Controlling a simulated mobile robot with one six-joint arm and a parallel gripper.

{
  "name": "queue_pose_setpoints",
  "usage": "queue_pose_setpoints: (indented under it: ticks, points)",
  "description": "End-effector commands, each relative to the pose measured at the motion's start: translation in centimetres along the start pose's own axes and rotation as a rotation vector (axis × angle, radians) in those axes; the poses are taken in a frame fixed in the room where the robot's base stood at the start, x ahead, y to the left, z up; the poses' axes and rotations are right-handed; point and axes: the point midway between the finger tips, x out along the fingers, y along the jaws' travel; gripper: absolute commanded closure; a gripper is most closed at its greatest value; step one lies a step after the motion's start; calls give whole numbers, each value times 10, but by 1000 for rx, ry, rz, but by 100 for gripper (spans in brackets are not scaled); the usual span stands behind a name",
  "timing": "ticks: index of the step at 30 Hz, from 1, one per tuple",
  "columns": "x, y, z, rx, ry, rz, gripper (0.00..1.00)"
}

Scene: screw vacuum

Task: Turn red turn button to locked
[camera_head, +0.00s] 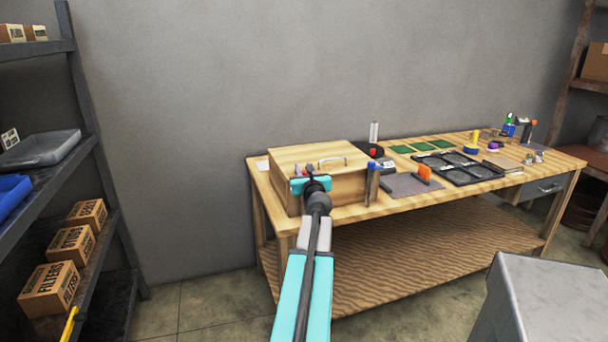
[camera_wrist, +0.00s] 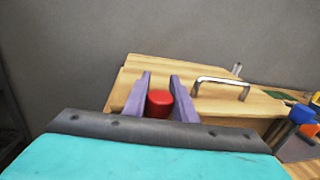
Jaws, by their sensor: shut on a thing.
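The red turn button (camera_wrist: 160,101) shows in the wrist view between the two purple fingers of my gripper (camera_wrist: 155,95). My gripper is shut on it, at the near edge of a wooden box (camera_wrist: 205,104). In the head view my gripper (camera_head: 307,168) is at the front left of the wooden box (camera_head: 346,188) and my arm hides much of the box front. A small red part shows beside the fingers there. The wrist view does not show whether the button points to locked.
The box stands on the left end of a wooden workbench (camera_head: 405,212) and has a metal handle (camera_head: 332,161) on top. A blue-topped tool (camera_head: 372,180) stands just right of it. A black tray (camera_head: 458,167) and green boards (camera_head: 421,146) lie further right. Shelves with cartons (camera_head: 71,244) are at left.

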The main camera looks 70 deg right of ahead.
Motion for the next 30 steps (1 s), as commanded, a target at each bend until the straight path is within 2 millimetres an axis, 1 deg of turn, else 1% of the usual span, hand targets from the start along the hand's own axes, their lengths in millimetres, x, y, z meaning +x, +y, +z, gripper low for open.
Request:
queue_pose_setpoints:
  ticks: [1,4,21,30]
  points:
    - [1,-4,-1,-2,-3,12,98]
    - [1,-3,-2,-2,-5,63,98]
    - [0,10,-1,-2,-15,409,97]
    - [-4,16,-1,-1,-19,557,98]
